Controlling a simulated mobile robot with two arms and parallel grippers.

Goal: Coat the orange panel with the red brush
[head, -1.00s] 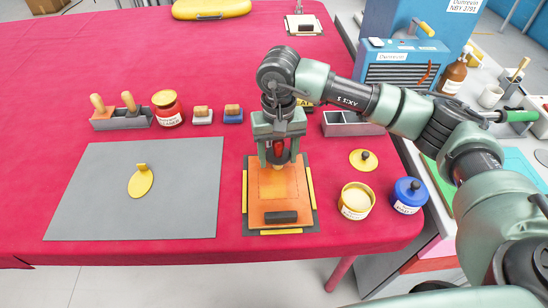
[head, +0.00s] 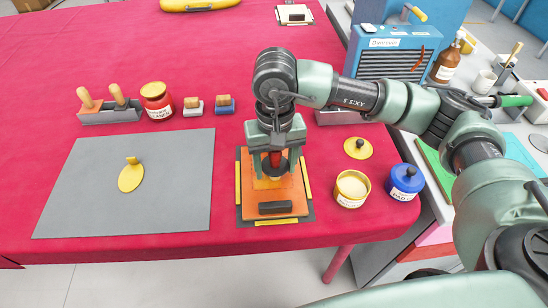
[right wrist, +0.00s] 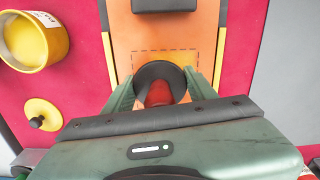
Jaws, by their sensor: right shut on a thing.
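The orange panel (head: 290,195) lies on a dark board (head: 305,214) near the table's front edge, with yellow strips along its sides. A dark bar (head: 275,208) sits across its near end. My right gripper (head: 273,166) is shut on the red brush (head: 276,158), over the panel's middle. The brush also shows in the right wrist view (right wrist: 158,94), with a dark round part around its red handle. A dashed outline on the panel shows there, with a yellower patch (right wrist: 184,59) inside. The brush's underside is hidden, so I cannot tell whether it touches. My left gripper is not in view.
Right of the panel stand an open yellow pot (head: 353,190), its yellow lid (head: 357,148) and a blue jar (head: 405,182). A grey mat (head: 90,200) with a yellow oval piece (head: 131,178) lies left. A tool rack (head: 110,113) and red jar (head: 158,100) stand behind.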

